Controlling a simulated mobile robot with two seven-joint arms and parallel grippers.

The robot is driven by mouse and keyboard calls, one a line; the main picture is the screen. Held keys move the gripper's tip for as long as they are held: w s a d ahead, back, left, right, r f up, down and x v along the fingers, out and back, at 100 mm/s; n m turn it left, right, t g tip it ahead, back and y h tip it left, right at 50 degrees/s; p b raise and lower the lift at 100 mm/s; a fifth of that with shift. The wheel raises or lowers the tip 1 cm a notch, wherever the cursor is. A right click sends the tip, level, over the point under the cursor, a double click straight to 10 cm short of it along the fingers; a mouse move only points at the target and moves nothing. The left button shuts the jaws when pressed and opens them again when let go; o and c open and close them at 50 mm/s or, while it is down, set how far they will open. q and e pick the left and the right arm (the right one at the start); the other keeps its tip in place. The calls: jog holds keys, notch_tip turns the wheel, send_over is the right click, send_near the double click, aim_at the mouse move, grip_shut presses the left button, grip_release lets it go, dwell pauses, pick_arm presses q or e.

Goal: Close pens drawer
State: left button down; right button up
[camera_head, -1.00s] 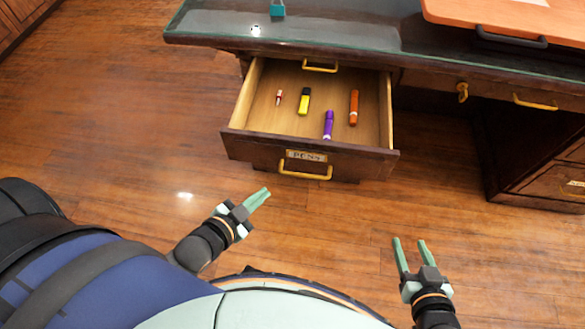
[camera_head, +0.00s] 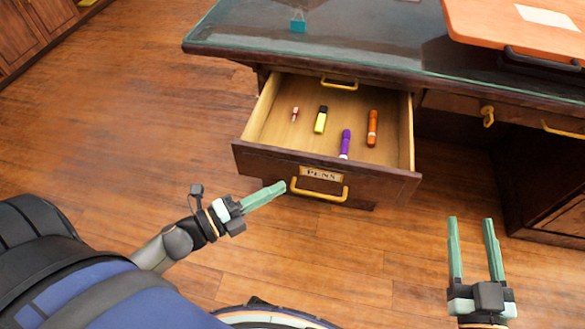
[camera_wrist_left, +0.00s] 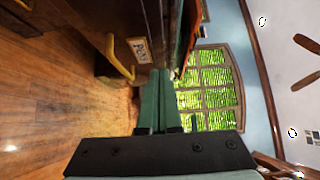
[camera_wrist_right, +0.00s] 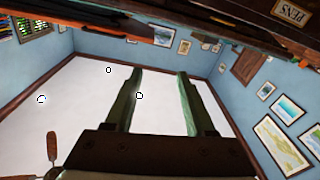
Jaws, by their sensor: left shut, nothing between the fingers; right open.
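The pens drawer (camera_head: 250,158) is pulled out of the desk, with a "PENS" label (camera_head: 321,173) and a yellow handle (camera_head: 318,191) on its front. Inside lie a small red pen (camera_head: 295,114), a yellow marker (camera_head: 320,120), a purple marker (camera_head: 345,143) and an orange marker (camera_head: 372,128). My left gripper (camera_head: 281,187) is shut and empty, its tips close to the left end of the handle; I cannot tell whether they touch. The left wrist view shows the handle (camera_wrist_left: 120,62) beside the fingers. My right gripper (camera_head: 472,220) is open and empty, right of the drawer.
The glass-topped desk (camera_head: 240,45) carries a teal item (camera_head: 298,22) and an orange board (camera_head: 530,40). A key (camera_head: 487,115) sits in a closed drawer at right. Wooden floor (camera_head: 130,110) is clear to the left.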

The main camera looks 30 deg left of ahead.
aim_at(271, 147)
pick_arm(q)
jog(key=shift+w+d+b, duration=0.15)
jog(key=shift+w, duration=1)
jog(key=shift+w+d+b, duration=0.1)
jog(key=shift+w+d, duration=0.1)
jog(key=shift+w, duration=1)
jog(key=shift+w+d+b, duration=0.15)
jog(key=shift+w, duration=1)
pick_arm(e)
jog(key=shift+s+a+r+n+t+y, duration=0.1)
jog(key=shift+r+n+t+y, duration=0.2)
jog(key=shift+r, duration=0.6)
jog(key=shift+s+a+r+n+t+y, duration=0.15)
jog(key=shift+r+t+y, duration=0.15)
jog(key=shift+r, duration=0.55)
jog(key=shift+s+d+r+n+t+y, duration=0.1)
jog(key=shift+r+n+t+y, duration=0.25)
jog(key=shift+r, duration=0.55)
